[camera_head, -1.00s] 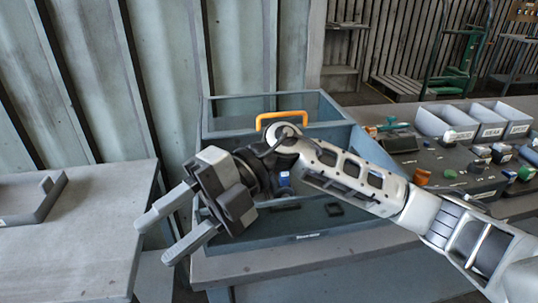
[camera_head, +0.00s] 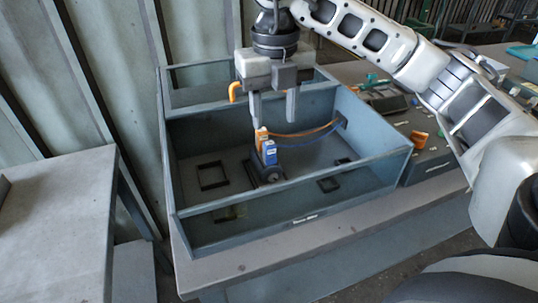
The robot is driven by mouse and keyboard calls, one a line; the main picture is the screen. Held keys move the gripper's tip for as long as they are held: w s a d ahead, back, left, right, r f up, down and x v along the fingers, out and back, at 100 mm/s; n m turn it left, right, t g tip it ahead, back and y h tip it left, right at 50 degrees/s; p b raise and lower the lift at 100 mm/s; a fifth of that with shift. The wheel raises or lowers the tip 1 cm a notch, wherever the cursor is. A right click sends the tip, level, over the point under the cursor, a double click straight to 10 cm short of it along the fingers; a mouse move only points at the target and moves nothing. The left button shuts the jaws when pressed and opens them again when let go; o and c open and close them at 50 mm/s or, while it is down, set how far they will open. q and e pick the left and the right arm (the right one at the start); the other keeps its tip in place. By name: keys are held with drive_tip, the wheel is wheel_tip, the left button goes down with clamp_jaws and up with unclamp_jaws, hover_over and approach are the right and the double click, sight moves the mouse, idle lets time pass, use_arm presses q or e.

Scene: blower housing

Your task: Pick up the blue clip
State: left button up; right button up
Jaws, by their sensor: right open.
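A blue clip (camera_head: 271,154) with a pale marking sits on a dark round part (camera_head: 267,173) inside the grey-blue open box (camera_head: 240,210). An orange clip (camera_head: 262,138) stands right behind the blue one, and an orange and a blue wire run from them to the box's right wall. My right gripper (camera_head: 274,121) points down into the box, above the clips. Its two fingers are apart with nothing between them. The left fingertip is close above the orange clip; I cannot tell whether they touch. My left gripper is not in view.
The box walls surround the clips. Black square frames (camera_head: 212,176) lie on its floor. An orange handle (camera_head: 234,91) is at the back. A grey table (camera_head: 60,220) on the left is mostly bare.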

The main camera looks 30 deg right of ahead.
sight(270, 143)
drive_tip(key=shift+w+a+f+p, duration=0.15)
drive_tip(key=shift+f+p, duration=0.2)
drive_tip(key=shift+f, duration=1.65)
drive_tip(key=shift+w+a+f+p, duration=0.15)
drive_tip(key=shift+f+p, duration=0.2)
drive_tip(key=shift+f, duration=1.6)
drive_tip(key=c, duration=0.8)
